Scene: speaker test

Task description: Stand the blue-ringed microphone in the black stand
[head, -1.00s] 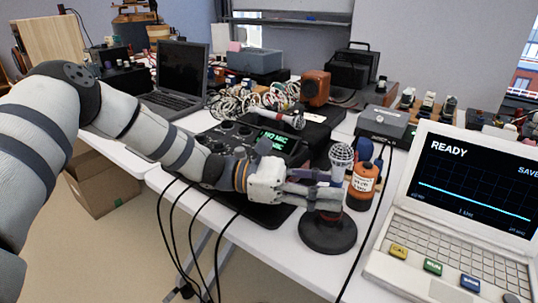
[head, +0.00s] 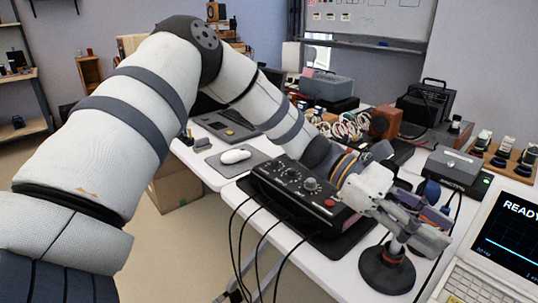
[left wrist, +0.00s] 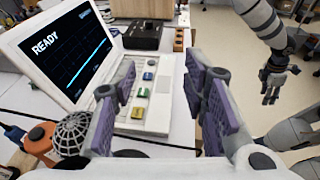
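The black stand (head: 387,270) has a round base on the white table's front part, and a grey shaft rises from it. The gripper covers the upper part in the head view. In the left wrist view a grey mesh microphone head (left wrist: 72,133) shows left of the fingers, outside them; its ring and lower handle are hidden. My left gripper (head: 425,220) is over the stand in the head view. In the left wrist view (left wrist: 160,108) its purple-padded fingers are wide apart with nothing between them. My right gripper (left wrist: 270,88) hangs off to the side, small, and its opening is unclear.
A white laptop-like instrument (head: 500,255) reading READY stands at right. A black mixer (head: 295,190) with cables lies left of the stand. A mouse (head: 235,156) lies farther back.

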